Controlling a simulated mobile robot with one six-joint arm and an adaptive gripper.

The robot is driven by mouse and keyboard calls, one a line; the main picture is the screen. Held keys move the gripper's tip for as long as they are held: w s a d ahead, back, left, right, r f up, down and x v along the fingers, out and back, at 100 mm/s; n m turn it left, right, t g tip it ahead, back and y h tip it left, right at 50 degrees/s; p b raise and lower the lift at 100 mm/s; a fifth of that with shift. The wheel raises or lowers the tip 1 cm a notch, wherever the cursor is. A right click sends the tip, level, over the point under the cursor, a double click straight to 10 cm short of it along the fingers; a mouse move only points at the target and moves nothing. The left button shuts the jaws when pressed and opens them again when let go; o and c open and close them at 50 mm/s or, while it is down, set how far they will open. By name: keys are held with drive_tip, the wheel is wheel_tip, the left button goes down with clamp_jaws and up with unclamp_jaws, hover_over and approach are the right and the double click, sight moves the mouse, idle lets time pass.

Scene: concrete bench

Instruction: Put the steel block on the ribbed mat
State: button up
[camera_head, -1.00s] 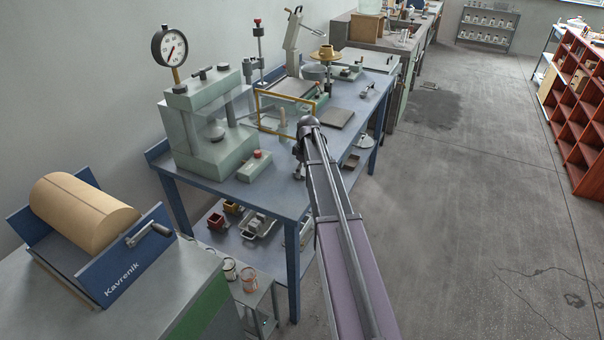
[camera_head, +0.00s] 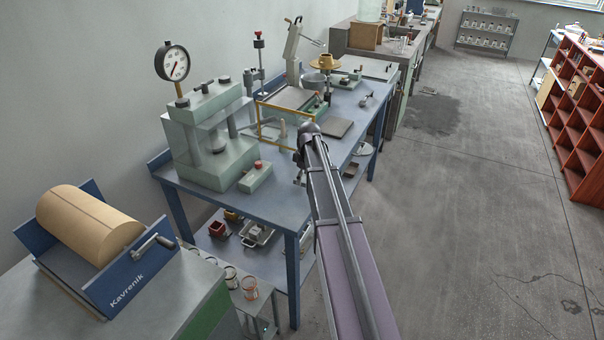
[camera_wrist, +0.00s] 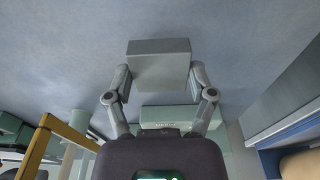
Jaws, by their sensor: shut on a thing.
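The steel block (camera_wrist: 158,68) is a plain grey box between the fingertips of my gripper (camera_wrist: 161,82) in the wrist view. My gripper is shut on it, one finger on each side, above a blue-grey surface. In the head view my own arm hides the block, and only a small dark part of my gripper (camera_head: 299,178) shows beside the wrist, over the blue bench. A flat dark grey square (camera_head: 337,128) lies on the bench beyond my wrist. It may be the ribbed mat, but I cannot make out ribs.
A green press (camera_head: 210,145) with a dial gauge stands on the blue bench (camera_head: 285,200), left of my arm. A yellow frame (camera_head: 272,139) stands close behind my wrist. A small green box (camera_head: 256,178) with a red knob sits near the press. Open floor lies right.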

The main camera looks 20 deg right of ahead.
drive_tip(key=s+a+r+p, duration=0.1)
drive_tip(key=s+a, duration=0.3)
drive_tip(key=s, duration=0.9)
drive_tip(key=shift+r, duration=0.15)
drive_tip(key=shift+s, duration=0.15)
